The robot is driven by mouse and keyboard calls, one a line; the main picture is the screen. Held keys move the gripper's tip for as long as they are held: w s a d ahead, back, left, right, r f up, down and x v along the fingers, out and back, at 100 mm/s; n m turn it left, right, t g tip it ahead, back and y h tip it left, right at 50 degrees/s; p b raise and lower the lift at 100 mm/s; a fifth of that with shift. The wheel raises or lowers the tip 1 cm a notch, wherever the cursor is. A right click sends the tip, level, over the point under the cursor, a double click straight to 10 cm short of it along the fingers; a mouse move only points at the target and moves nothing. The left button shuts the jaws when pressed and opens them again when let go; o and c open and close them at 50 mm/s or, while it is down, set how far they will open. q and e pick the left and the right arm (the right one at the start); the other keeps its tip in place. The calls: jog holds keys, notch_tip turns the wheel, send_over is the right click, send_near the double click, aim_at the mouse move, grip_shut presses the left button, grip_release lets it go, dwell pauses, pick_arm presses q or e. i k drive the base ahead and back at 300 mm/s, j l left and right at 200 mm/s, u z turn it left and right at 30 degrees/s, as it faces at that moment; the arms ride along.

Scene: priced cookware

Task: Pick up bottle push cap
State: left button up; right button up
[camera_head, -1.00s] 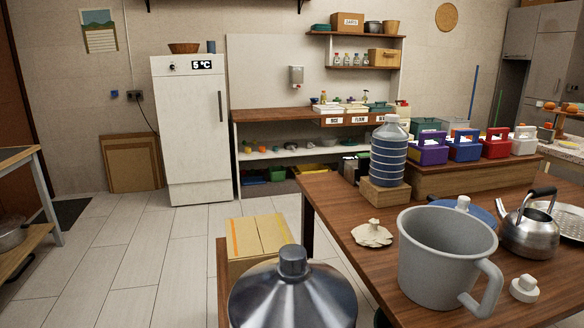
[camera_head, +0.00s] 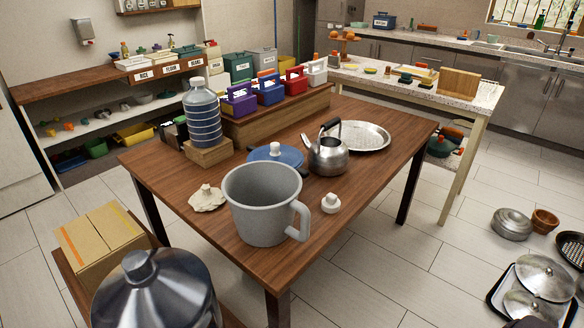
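A small white cap-shaped piece (camera_head: 330,204) with a raised knob rests on the wooden table (camera_head: 350,215). It looks like the bottle push cap and stands just right of the big grey mug's handle, apart from it. The large clear bottle with blue bands (camera_head: 203,122) stands upright on a wooden block (camera_head: 209,152) at the table's left back. Neither of my grippers is in view.
A big grey mug (camera_head: 258,207), a crumpled off-white piece (camera_head: 207,197), a blue lid (camera_head: 275,158), a steel kettle (camera_head: 328,158) and a silver plate (camera_head: 360,137) surround the cap. A large steel vessel (camera_head: 155,292) stands at front left. The table right of the cap is clear.

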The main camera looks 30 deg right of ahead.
aim_at(330, 204)
jog(key=z, duration=1.25)
jog(key=u, duration=1.35)
jog(key=z, duration=1.35)
